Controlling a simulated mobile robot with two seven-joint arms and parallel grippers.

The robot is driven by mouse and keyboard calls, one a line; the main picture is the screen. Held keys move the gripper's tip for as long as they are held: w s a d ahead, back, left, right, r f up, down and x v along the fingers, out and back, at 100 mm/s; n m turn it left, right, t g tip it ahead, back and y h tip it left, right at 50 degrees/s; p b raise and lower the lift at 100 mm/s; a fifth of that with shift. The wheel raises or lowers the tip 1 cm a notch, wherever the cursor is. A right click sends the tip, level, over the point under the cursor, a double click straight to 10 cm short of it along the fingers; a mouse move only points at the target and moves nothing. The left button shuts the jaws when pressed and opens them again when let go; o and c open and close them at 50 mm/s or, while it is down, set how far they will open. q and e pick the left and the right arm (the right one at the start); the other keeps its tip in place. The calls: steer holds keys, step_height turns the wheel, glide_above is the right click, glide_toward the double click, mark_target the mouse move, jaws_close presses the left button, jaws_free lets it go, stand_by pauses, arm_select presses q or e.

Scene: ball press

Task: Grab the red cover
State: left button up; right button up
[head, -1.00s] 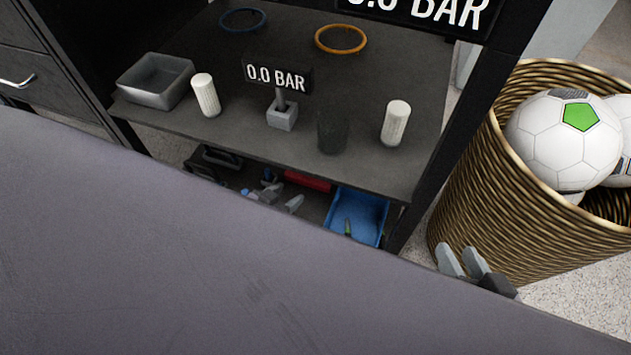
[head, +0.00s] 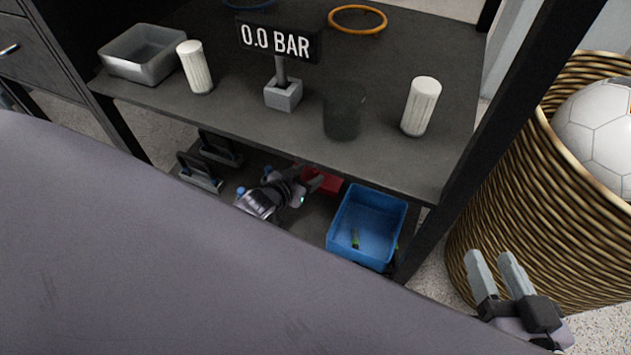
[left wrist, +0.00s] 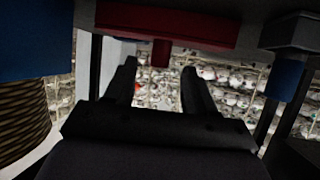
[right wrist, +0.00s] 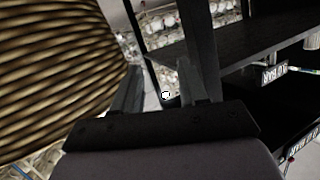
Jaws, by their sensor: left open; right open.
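The red cover (head: 325,183) lies on the lower shelf, partly hidden behind my left gripper (head: 309,178). In the left wrist view the red cover (left wrist: 165,22) shows as a wide bar with a short tab hanging down. The open fingers of the left gripper (left wrist: 160,65) stand on either side of the tab's line, with a gap between them and no visible hold. My right gripper (head: 492,258) is open and empty in front of the wicker basket, at the lower right.
A blue bin (head: 368,225) stands right of the red cover on the lower shelf. The upper shelf (head: 240,115) above carries white cylinders, a dark cylinder and a grey tray (head: 143,62). The wicker basket (head: 530,200) with balls stands to the right, beyond a black post.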

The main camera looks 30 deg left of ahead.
arm_select(q)
steer(key=shift+b+x, duration=0.45)
steer(key=shift+x, duration=0.65)
jaws_close()
